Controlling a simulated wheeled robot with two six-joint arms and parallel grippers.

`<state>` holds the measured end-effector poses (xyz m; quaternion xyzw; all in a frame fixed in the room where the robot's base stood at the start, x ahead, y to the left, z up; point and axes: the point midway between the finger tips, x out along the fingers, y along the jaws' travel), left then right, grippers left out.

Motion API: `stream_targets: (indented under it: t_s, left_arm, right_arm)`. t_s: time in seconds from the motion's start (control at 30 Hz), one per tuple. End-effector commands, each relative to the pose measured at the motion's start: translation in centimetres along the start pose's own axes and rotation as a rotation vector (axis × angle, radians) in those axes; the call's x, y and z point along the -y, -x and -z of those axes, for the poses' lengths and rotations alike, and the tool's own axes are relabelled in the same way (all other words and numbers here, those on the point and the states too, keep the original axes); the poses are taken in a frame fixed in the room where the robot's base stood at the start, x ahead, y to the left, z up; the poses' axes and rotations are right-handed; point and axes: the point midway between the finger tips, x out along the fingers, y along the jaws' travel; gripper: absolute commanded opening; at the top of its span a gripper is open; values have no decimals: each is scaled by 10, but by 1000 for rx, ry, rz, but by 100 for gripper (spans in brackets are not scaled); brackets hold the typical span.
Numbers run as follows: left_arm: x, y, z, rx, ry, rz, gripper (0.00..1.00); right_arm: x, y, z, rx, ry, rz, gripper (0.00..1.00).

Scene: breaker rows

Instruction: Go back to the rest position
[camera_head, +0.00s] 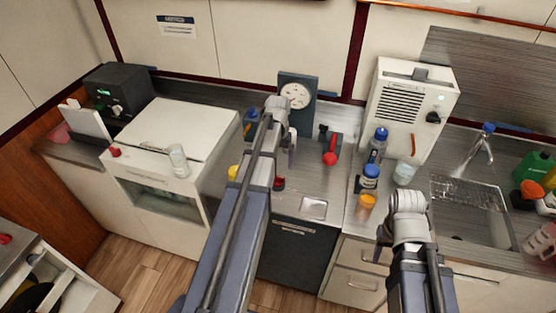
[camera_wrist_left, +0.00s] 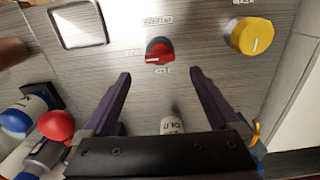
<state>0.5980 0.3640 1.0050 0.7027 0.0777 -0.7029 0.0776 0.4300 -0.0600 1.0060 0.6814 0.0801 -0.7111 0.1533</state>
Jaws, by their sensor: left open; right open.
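My left gripper (camera_head: 290,157) is over the back worktop, and its tips are mostly hidden behind my arm in the head view. In the left wrist view the left gripper (camera_wrist_left: 160,78) is open and empty, its two dark fingers apart. A red rotary knob (camera_wrist_left: 160,51) sits just beyond and between the fingertips, with a visible gap to each finger. It also shows beside my left arm in the head view (camera_head: 279,183). My right gripper (camera_head: 384,238) is open near the right counter's front edge, partly hidden by its wrist, with nothing visible in it.
A yellow knob (camera_wrist_left: 252,36) is right of the red one. A red-handled lever (camera_head: 329,157), blue-capped bottles (camera_head: 370,177) and an orange-topped jar (camera_head: 366,203) stand nearby. A glass (camera_head: 178,160) is on the white cabinet. The sink (camera_head: 468,212) is at the right.

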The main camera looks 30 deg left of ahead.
Motion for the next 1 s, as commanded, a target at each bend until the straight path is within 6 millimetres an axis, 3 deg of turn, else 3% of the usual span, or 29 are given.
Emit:
stream_targets:
  t_s: [0.33,0.43,0.57,0.7,0.8,1.0]
  left_arm:
    - [-1,-1,0,0,-1,0,95]
    - [-16,-1,-8,2,-23,3,95]
    - [-72,-2,-37,11,-111,16,95]
    - [-148,-3,-91,22,-247,41,95]
    - [-190,-3,-132,28,-339,61,95]
    - [-240,-4,-198,31,-481,92,95]
  right_arm:
    - [0,-1,0,0,0,0,50]
    - [0,-1,0,0,0,0,50]
    - [0,-2,0,0,0,0,50]
    - [0,-3,0,0,0,0,50]
    - [0,-4,0,0,0,0,50]
    - [0,-5,0,0,0,0,50]
